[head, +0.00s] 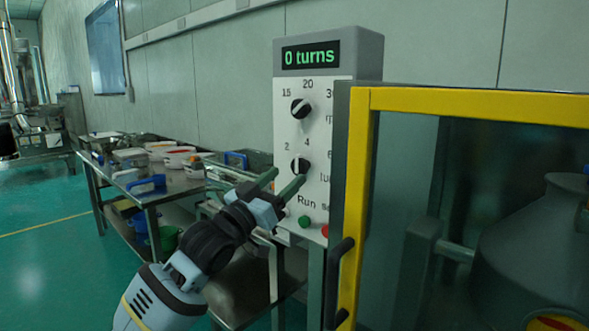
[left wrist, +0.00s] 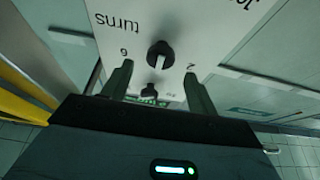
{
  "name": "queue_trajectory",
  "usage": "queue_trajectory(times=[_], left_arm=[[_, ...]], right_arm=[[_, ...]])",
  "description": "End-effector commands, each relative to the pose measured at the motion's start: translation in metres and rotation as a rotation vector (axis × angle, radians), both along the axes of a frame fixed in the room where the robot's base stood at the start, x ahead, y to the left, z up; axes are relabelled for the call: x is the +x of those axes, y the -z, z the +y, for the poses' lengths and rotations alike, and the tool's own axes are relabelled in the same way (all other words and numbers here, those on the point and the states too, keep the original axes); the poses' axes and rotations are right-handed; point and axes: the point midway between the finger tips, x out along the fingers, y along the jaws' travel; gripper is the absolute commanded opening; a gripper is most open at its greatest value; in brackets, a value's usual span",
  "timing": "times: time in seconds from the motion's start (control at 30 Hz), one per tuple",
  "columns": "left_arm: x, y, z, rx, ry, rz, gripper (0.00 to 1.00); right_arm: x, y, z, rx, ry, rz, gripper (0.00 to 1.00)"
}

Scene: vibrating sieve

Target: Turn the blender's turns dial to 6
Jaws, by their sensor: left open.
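The grey and white control box (head: 330,130) stands upright, its display (head: 310,55) reading "0 turns". The lower dial (head: 300,165), black, has 2, 4 and 6 around it; this turns dial also shows in the left wrist view (left wrist: 160,53), upside down, with 6 at left and 2 at right. A pale mark shows on its knob; its exact setting is hard to tell. My left gripper (head: 279,181) is open in front of this dial. In the left wrist view its fingers (left wrist: 158,88) stand apart, either side of the dial's line; contact is not visible. My right gripper is not in view.
The upper dial (head: 301,108) with 15, 20 and 30 sits above. A green button (head: 305,221) and a red button (head: 325,230) are below. A yellow-framed glass door (head: 365,180) stands close at right. A cluttered metal table (head: 165,190) stands at left.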

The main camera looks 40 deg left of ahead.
Motion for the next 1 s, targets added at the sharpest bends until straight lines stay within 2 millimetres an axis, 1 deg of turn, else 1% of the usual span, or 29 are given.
queue_trajectory(times=[0.03, 0.1, 0.3, 0.47, 0.73, 1.0], left_arm=[[0.007, -0.005, 0.0, -0.001, -0.001, -0.003, 0.59], [0.015, -0.008, -0.001, -0.001, -0.001, -0.002, 0.59], [0.034, -0.014, -0.003, -0.001, 0.0, 0.0, 0.59], [0.04, -0.016, -0.003, 0.0, 0.0, 0.001, 0.59], [0.04, -0.016, -0.003, 0.0, 0.0, 0.001, 0.59], [0.04, -0.016, -0.003, 0.0, 0.0, 0.001, 0.24]], right_arm=[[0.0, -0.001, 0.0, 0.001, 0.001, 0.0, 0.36], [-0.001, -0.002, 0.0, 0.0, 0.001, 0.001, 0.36], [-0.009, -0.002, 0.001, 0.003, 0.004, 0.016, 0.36], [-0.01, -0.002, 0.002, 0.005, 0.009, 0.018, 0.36], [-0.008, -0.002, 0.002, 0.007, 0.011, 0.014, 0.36], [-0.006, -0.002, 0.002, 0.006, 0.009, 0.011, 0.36]])
